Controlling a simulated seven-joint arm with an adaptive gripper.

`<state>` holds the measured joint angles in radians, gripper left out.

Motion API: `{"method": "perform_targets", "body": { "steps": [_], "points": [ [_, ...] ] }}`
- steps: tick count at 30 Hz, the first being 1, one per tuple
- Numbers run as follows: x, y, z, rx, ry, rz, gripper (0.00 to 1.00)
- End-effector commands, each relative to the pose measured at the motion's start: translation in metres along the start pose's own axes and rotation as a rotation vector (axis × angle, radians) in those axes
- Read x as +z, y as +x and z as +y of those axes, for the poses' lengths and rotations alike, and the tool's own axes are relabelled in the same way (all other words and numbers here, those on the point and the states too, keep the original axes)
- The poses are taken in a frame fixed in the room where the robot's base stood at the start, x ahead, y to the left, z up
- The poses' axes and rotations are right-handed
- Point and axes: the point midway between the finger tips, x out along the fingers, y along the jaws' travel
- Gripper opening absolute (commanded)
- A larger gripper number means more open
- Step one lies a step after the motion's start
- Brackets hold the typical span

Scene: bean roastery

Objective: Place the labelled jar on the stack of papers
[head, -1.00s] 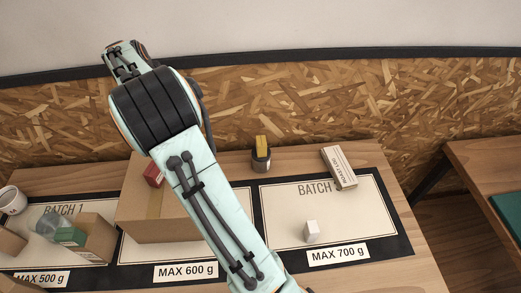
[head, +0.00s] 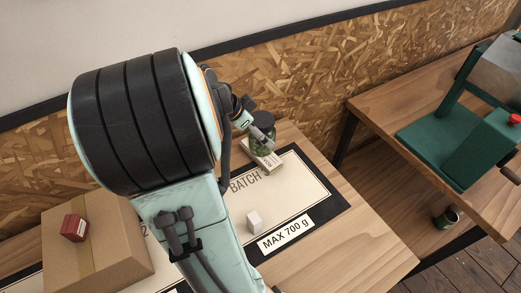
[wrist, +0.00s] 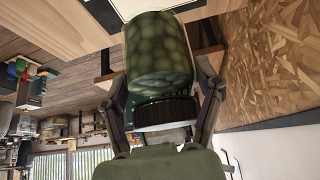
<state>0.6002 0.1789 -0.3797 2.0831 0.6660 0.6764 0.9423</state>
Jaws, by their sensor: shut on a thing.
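The jar (head: 262,122) is green with a dark lid and is in my gripper (head: 263,141), over the stack of papers. In the wrist view the jar (wrist: 158,55) shows mottled green contents and a black ribbed lid, with one finger of my gripper (wrist: 160,88) on each side. The label does not show.
A green machine (head: 450,145) stands on the other table at right.

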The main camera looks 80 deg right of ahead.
Motion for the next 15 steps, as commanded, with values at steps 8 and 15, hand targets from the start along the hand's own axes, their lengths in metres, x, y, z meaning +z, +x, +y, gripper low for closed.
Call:
{"method": "perform_targets", "body": {
  "steps": [8,15],
  "points": [
    [0.024,0.035,-0.002,-0.001,-0.013,0.0,0.25],
    [0.02,0.066,-0.037,0.0,-0.011,0.001,0.25]
  ]
}}
